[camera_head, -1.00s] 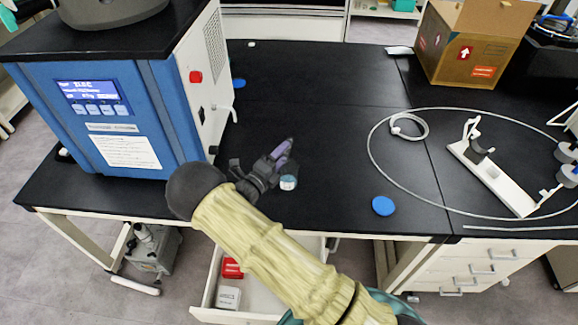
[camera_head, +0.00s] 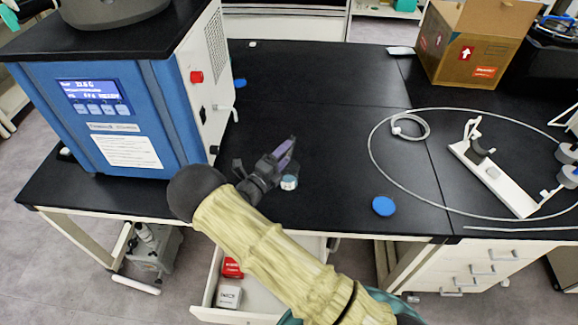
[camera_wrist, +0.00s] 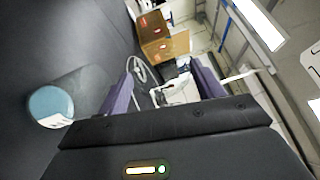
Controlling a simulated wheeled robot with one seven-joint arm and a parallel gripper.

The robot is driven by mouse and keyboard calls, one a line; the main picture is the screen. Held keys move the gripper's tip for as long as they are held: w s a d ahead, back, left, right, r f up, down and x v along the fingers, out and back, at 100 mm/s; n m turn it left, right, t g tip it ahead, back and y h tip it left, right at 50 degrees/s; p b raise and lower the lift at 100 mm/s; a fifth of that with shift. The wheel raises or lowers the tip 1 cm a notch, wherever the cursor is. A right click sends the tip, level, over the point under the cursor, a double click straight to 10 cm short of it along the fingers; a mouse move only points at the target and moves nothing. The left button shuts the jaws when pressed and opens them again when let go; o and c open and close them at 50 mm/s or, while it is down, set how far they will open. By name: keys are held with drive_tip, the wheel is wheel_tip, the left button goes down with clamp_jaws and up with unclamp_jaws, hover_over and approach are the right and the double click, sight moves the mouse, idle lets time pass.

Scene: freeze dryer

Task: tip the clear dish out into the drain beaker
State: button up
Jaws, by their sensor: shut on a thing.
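My gripper (camera_head: 285,153) is low over the black bench, right of the blue freeze dryer. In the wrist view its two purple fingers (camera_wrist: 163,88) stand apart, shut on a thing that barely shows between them. I take this to be the clear dish, but its outline, tilt and contents cannot be made out. A small jar with a teal top and pale side (camera_head: 289,182) is on the bench just below the gripper in the head view. It also shows left of the fingers in the wrist view (camera_wrist: 50,106). I cannot make out a drain beaker in either view.
The freeze dryer (camera_head: 130,110) has a white side with a red knob and a pale spout. A blue disc (camera_head: 383,206), a thin hose loop (camera_head: 372,135), a white stand (camera_head: 495,178) and a cardboard box (camera_head: 470,45) are to the right. A drawer (camera_head: 255,300) is open below.

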drive_tip(key=shift+w, duration=0.15)
idle(0.3)
drive_tip(key=shift+d+n, duration=0.25)
drive_tip(key=shift+n, duration=0.05)
drive_tip(key=shift+a+n+t, duration=0.3)
drive_tip(key=shift+a+n, duration=0.1)
drive_tip(key=shift+a, duration=0.05)
idle(0.4)
